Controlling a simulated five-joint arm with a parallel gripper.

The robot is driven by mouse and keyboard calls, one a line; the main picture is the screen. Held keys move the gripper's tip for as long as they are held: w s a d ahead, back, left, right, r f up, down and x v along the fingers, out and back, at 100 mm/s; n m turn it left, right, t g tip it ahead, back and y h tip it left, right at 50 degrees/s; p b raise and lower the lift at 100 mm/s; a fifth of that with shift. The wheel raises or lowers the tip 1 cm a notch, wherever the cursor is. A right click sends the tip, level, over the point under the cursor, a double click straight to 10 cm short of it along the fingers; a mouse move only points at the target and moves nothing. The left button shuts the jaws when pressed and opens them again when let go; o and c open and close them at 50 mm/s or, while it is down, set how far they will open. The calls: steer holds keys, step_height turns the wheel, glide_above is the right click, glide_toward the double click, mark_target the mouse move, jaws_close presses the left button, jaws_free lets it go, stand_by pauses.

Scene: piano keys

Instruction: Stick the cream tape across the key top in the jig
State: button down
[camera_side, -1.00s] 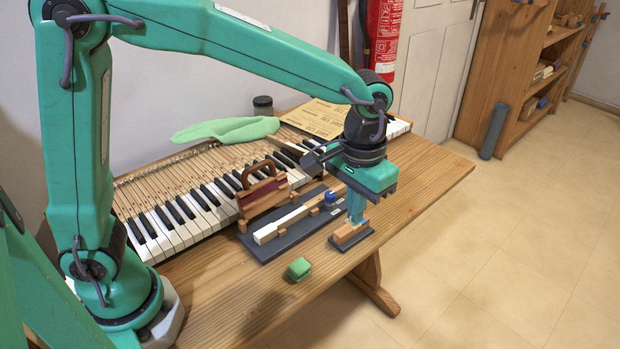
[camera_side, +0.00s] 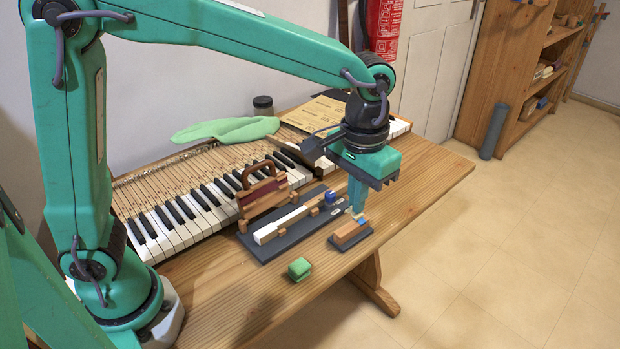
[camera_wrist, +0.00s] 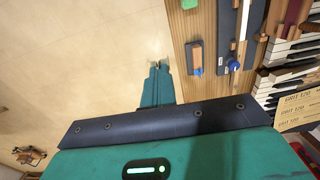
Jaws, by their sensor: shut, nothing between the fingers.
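My gripper (camera_side: 357,211) is shut, pointing down just above the far end of a small wooden block on a dark base (camera_side: 350,232). The jig (camera_side: 252,244) is a dark board to the left in the side view, holding a long key with a white key top (camera_side: 267,234) and a blue knob (camera_side: 330,197).
A wooden-handled red piece (camera_side: 264,194) stands behind the jig, before the keyboard (camera_side: 180,222). A green block (camera_side: 299,268) sits near the front edge. A green cloth (camera_side: 225,130), a jar (camera_side: 263,105) and printed sheets (camera_side: 318,117) lie further back. The table right of the gripper is clear.

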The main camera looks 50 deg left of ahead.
steer(key=shift+r, duration=0.35)
steer(key=shift+a+f, duration=0.25)
steer(key=shift+a, duration=0.35)
steer(key=s+a+f, duration=0.3)
steer(key=a+f, duration=0.1)
steer(key=a, duration=0.5)
steer(key=s+a+f, duration=0.3)
steer(key=a+f, duration=0.2)
steer(key=a, duration=0.4)
steer(key=shift+a, duration=0.2)
steer(key=shift+f, duration=0.3)
steer(key=shift+f, duration=2.45)
